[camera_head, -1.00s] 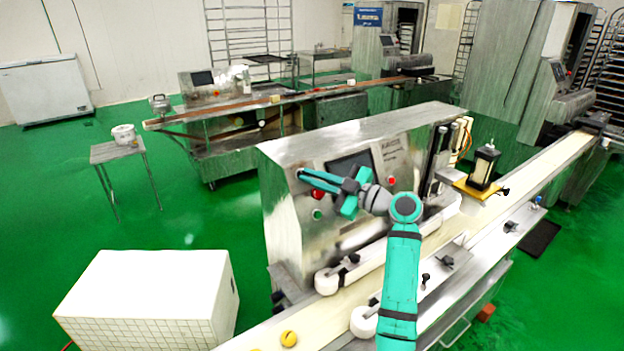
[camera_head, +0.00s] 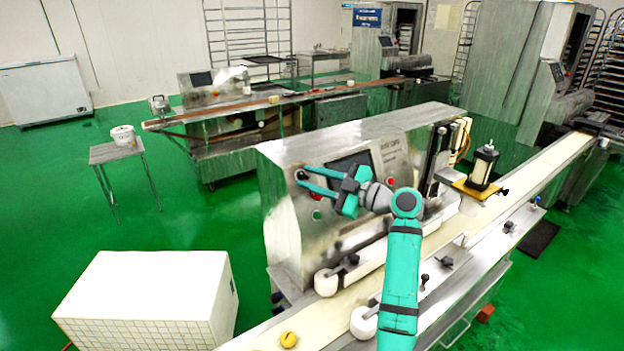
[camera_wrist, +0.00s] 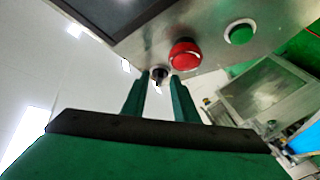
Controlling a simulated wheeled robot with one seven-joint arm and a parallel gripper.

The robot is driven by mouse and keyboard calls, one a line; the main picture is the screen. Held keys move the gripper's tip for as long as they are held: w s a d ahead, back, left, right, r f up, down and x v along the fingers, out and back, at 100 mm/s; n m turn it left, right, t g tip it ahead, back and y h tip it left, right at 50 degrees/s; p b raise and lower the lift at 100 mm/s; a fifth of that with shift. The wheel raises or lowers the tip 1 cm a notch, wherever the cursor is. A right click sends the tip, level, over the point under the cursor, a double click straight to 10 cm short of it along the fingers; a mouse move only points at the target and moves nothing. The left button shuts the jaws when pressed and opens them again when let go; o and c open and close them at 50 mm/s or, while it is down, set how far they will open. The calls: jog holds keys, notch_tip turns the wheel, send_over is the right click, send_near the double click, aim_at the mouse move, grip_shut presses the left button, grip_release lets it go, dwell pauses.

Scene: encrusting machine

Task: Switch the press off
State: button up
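The press is the steel machine (camera_head: 285,215) with a dark screen (camera_head: 350,165) on its front panel. In the wrist view, a small black knob (camera_wrist: 160,71) sits on the panel, left of a red button (camera_wrist: 185,55) and a green button (camera_wrist: 240,33). My gripper (camera_head: 301,179) is at the panel's left part, with its fingers apart. In the wrist view its fingertips (camera_wrist: 160,76) lie on either side of the black knob, with nothing visibly gripped. Whether they touch it, I cannot tell. In the head view the fingers partly cover the red button.
A conveyor belt (camera_head: 340,305) runs along the press's front, with yellow dough pieces (camera_head: 289,339) at its near end. A white box (camera_head: 150,290) stands on the green floor at left. Another machine line (camera_head: 250,115) stands behind.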

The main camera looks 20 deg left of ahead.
jog(key=v, duration=1)
jog(key=shift+s+d, duration=0.2)
jog(key=shift+d, duration=0.15)
